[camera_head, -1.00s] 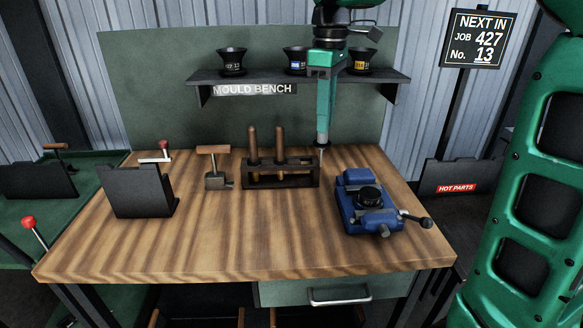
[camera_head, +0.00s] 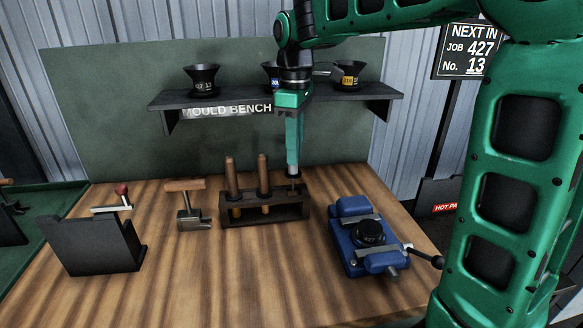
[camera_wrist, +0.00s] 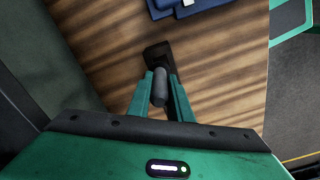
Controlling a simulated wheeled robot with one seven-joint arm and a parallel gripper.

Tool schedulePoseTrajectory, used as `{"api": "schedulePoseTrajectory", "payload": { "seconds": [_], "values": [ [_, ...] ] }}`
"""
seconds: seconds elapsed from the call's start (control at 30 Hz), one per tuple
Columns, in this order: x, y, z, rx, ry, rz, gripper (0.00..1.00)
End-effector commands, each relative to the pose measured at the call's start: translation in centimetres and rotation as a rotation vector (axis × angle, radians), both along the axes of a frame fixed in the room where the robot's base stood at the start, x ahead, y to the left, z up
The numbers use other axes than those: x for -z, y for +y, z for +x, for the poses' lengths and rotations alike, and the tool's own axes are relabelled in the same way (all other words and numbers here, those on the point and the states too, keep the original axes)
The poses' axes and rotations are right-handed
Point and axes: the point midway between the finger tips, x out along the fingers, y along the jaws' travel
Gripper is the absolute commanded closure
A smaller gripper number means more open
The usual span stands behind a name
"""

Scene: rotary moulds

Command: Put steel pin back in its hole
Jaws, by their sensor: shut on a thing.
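My gripper (camera_head: 293,175) points straight down over the right end of the dark wooden rack (camera_head: 280,211) on the bench. It is shut on the steel pin (camera_wrist: 160,86), a grey cylinder between the two green fingers in the wrist view. In the head view a short length of the pin (camera_head: 295,185) shows below the fingertips, upright, at the rack's right end. I cannot tell how deep its lower end sits in the hole, which is hidden. Two brown-handled tools (camera_head: 231,175) stand in the rack to the left of my gripper.
A blue vise-like fixture (camera_head: 352,250) with a black round part is right of the rack. A shelf (camera_head: 220,100) with black cups is behind my arm. The front bench is clear.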

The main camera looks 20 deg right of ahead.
Motion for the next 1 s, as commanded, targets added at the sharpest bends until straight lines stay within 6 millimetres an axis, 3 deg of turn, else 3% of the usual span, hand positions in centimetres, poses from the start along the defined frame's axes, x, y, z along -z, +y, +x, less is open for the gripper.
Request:
{"api": "schedulePoseTrajectory", "payload": {
  "seconds": [0.4, 0.97, 1.0],
  "values": [
    [4.0, 0.0, 0.0, -0.001, 0.000, 0.000, 1.00],
    [4.8, 0.0, 0.0, 0.000, 0.000, 0.000, 1.00],
    [4.7, 0.0, 0.0, 0.000, -0.001, -0.001, 0.72]
  ]
}}
